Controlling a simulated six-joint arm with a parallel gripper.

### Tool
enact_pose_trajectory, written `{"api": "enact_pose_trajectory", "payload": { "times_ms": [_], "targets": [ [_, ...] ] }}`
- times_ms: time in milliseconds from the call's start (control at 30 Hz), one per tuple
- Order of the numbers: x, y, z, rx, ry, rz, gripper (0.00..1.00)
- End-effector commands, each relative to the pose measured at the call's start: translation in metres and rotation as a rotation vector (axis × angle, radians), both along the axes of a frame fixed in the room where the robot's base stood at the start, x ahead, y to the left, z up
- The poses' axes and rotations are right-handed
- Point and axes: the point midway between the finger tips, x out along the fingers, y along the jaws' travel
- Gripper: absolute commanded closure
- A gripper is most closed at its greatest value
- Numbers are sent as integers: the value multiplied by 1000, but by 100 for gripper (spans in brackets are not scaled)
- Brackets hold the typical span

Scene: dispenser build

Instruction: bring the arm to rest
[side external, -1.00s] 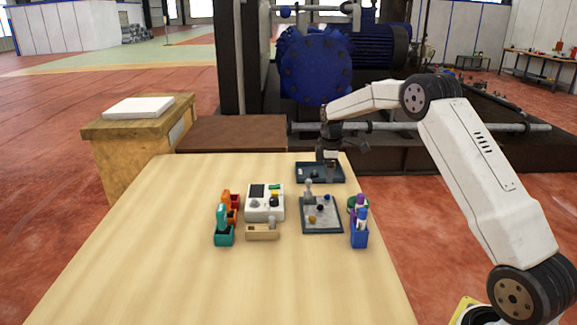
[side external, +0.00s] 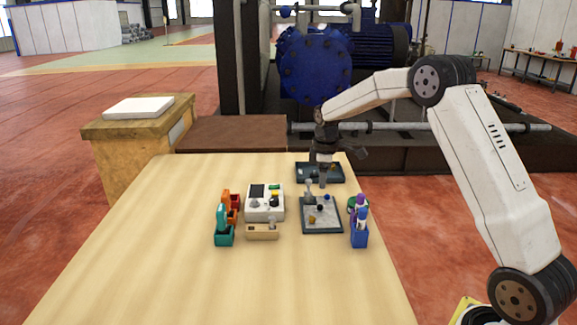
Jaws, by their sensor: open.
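My gripper (side external: 322,180) points down at the far right part of the wooden table. It is open, and I see nothing held between its fingers. It hangs in front of the far dark tray (side external: 303,177) and partly hides it. The nearer dark tray (side external: 335,228) is just in front of it, with a grey upright piece and several small parts on its light surface. At this size I cannot tell the exact gap between the fingertips and the trays.
A white device (side external: 254,212) stands left of the nearer tray, with a tan block (side external: 261,233) before it. Teal (side external: 224,238), orange and red holders stand further left. A blue holder (side external: 360,238) stands at the right edge. The table's left and front (side external: 180,285) are clear.

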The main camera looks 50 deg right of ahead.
Motion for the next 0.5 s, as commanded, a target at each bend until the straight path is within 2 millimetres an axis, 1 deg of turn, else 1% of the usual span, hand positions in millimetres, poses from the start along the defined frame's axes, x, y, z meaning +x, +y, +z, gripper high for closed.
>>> {"api": "enact_pose_trajectory", "payload": {
  "times_ms": [33, 100, 267, 500],
  "targets": [
    [-6, 12, 1, -1, -8, -21, 40],
    [-13, 27, 2, -2, -20, -58, 40],
    [-34, 58, 1, -1, -46, -143, 40],
    [-73, 103, -2, 11, -88, -267, 40]
  ]
}}
